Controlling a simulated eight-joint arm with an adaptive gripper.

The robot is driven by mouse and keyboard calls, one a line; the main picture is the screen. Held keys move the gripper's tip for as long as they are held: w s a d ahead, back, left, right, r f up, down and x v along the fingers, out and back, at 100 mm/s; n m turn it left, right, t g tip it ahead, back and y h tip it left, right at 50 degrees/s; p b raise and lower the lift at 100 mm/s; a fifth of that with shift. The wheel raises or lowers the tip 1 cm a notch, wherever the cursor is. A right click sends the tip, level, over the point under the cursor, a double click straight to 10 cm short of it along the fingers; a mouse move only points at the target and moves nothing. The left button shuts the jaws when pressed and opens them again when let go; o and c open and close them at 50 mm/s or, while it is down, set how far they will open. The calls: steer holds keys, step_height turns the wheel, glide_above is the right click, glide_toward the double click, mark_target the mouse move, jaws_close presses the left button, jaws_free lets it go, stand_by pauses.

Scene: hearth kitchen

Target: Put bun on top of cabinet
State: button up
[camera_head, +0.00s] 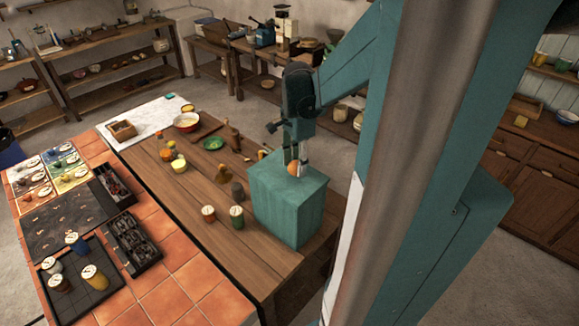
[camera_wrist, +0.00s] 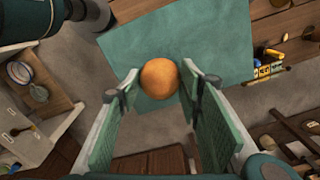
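The bun (camera_head: 293,168) is a small round orange-brown ball. In the head view it shows at my fingertips, over the flat top of the teal cabinet (camera_head: 290,214), a box standing on the wooden table. My gripper (camera_head: 296,161) points down with a finger on each side of the bun. In the wrist view the bun (camera_wrist: 160,78) sits between my fingertips (camera_wrist: 160,76), which appear to touch both its sides. The cabinet's teal top (camera_wrist: 215,62) lies behind it. I cannot tell whether the bun rests on that top or hangs just above.
Two jars (camera_head: 237,216) and a dark cup (camera_head: 238,192) stand left of the cabinet on the wooden table (camera_head: 185,213).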

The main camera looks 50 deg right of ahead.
mark_target(296, 170)
steer(key=shift+f, duration=1.65)
steer(key=shift+f, duration=0.15)
steer(key=o, duration=0.7)
steer(key=shift+c, duration=0.2)
steer(key=shift+r, duration=6.2)
steer(key=shift+a, duration=0.1)
